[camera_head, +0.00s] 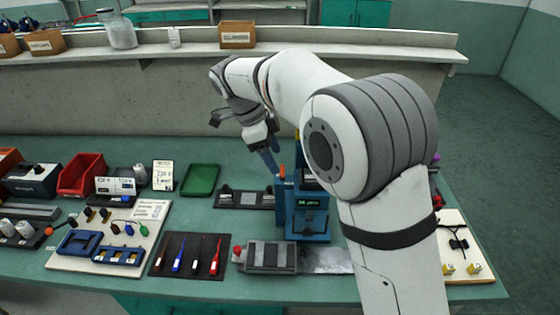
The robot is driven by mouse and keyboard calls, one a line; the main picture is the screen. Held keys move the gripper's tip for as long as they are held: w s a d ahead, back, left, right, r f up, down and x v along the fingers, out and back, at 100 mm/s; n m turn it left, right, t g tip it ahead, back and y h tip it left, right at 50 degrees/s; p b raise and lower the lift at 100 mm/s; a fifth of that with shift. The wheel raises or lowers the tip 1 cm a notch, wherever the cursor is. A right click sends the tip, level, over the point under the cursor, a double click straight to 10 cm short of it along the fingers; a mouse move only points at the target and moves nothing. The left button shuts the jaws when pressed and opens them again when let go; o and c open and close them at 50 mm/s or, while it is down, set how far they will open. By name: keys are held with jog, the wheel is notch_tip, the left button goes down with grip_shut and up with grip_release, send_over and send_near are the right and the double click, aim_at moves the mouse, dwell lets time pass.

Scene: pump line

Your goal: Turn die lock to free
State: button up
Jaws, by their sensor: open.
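A blue press-like machine (307,222) with a small dark display stands on the green bench, partly hidden behind my arm. A small orange piece (282,171) stands up at its left side. I cannot tell for certain which part is the die lock. My gripper (270,160) hangs just left of the machine's top, close to the orange piece; its fingers point down. It is open, and I see nothing held in it. Whether it touches the orange piece cannot be told. A grey block with a red knob (237,251) lies in front of the machine.
A dark fixture (243,199) sits left of the machine, with a green tray (200,180) beyond it. A dark mat (220,241) with screwdrivers, a board (70,263) with blue holders and a red bin (82,176) lie to the left. A raised ledge (160,45) runs behind.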

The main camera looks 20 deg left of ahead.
aim_at(282, 169)
jog(key=shift+x, duration=1.75)
jog(key=shift+c, duration=0.2)
jog(key=shift+d, duration=0.1)
jog(key=c, duration=0.9)
jog(key=shift+c, duration=0.2)
